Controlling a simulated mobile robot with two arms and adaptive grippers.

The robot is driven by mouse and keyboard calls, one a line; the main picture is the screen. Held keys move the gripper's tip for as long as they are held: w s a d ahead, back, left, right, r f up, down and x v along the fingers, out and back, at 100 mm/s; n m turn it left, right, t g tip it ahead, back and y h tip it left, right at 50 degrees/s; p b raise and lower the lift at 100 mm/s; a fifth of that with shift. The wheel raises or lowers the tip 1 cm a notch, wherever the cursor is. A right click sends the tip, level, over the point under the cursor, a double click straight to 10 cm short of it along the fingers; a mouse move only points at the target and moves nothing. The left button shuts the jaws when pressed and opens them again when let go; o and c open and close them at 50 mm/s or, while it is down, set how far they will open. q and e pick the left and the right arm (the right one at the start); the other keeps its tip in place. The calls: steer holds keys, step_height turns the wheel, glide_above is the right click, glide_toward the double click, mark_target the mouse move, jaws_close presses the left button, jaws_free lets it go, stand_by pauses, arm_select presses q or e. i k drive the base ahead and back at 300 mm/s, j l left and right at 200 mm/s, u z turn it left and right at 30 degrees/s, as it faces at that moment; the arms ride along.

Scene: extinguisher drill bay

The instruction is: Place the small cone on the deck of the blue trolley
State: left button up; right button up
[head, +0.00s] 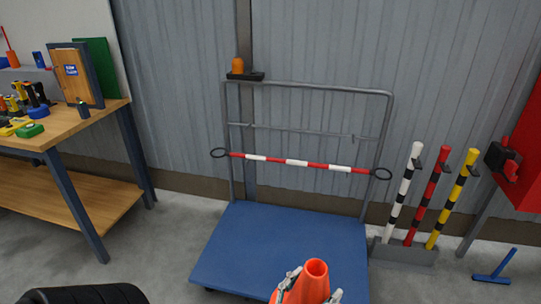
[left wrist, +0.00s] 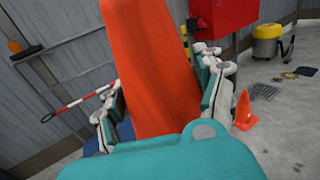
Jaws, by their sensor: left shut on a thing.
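The blue trolley has a flat blue deck (head: 280,245) with a grey tube handle frame (head: 310,88) at its back. The bare part of the deck that shows is empty. My left gripper (head: 312,286) is shut on an orange cone (head: 316,270) at the bottom of the head view. The cone stands in the picture over the deck's near edge; its height above the deck cannot be told. In the left wrist view the cone (left wrist: 155,70) is upright to slightly tilted between the two fingers, its lower end hidden by the gripper. My right gripper is not in view.
A red-white bar (head: 300,163) crosses the trolley's frame. An orange beacon (head: 238,65) sits near its top. Striped posts (head: 421,205) stand to the right, a workbench (head: 75,135) to the left. Another orange cone (left wrist: 243,108) and a yellow vacuum-like drum (left wrist: 266,45) stand on the floor.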

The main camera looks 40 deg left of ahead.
mark_target(239, 256)
steer(key=j+u, duration=0.1)
steer(key=j, duration=0.3)
steer(key=i+j, duration=0.15)
steer(key=j, duration=0.25)
steer(key=i+j+u, duration=0.15)
steer(key=j, duration=0.3)
steer(key=j+u, duration=0.1)
steer(key=j, duration=0.3)
steer(key=i+j, duration=0.15)
steer(key=j, duration=0.25)
steer(key=i+j, duration=0.25)
steer(key=j+u, duration=0.05)
steer(key=j, duration=0.1)
